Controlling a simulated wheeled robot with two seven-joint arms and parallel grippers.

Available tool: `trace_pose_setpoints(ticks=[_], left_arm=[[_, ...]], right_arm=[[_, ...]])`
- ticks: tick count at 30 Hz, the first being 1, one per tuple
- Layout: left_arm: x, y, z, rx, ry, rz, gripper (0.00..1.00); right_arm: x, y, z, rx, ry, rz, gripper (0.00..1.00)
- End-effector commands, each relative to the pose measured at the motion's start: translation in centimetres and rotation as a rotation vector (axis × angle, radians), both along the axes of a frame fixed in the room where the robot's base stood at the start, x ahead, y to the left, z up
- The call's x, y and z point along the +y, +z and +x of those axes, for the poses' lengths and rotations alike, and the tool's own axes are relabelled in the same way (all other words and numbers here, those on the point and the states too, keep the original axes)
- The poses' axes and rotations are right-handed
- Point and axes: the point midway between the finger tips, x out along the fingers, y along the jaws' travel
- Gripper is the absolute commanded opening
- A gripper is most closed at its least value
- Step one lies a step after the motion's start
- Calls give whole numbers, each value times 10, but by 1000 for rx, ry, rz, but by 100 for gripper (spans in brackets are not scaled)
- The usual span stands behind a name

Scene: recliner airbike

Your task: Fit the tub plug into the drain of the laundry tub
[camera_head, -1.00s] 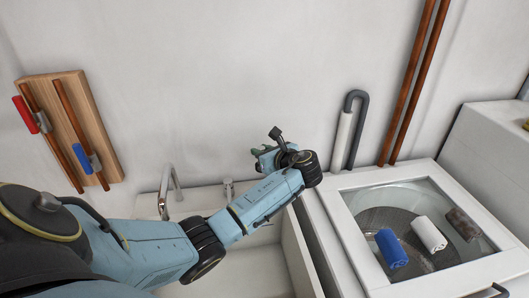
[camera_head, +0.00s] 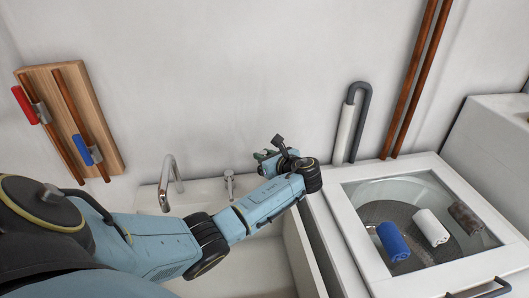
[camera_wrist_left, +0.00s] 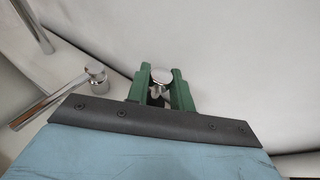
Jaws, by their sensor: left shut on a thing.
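The laundry tub (camera_head: 230,282) is white and lies at the lower middle of the head view, partly covered by my left arm. My left gripper (camera_head: 264,160) is above the tub's back right area, close to the wall. In the left wrist view its green fingers (camera_wrist_left: 166,88) are shut on a small shiny metal piece with a round top, which appears to be the tub plug (camera_wrist_left: 162,75). The plug cannot be made out in the head view. The drain is hidden or out of view. My right gripper is not in view.
A curved faucet (camera_head: 169,178) and a small tap (camera_head: 229,184) stand at the tub's back; the tap (camera_wrist_left: 95,75) is left of the gripper in the wrist view. A washer with a glass lid (camera_head: 350,225) stands to the right.

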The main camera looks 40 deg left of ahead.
Motion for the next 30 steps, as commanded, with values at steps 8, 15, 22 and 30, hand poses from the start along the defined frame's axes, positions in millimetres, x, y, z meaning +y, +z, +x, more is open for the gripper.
trace_pose_setpoints(ticks=[8,15,22,30], left_arm=[[0,-24,0,1,1,0,0],[0,-36,0,0,0,0,0],[0,-39,0,0,0,1,0],[0,-39,0,0,0,0,0]], right_arm=[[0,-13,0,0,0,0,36],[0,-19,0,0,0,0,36],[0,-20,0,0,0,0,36],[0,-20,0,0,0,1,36]])
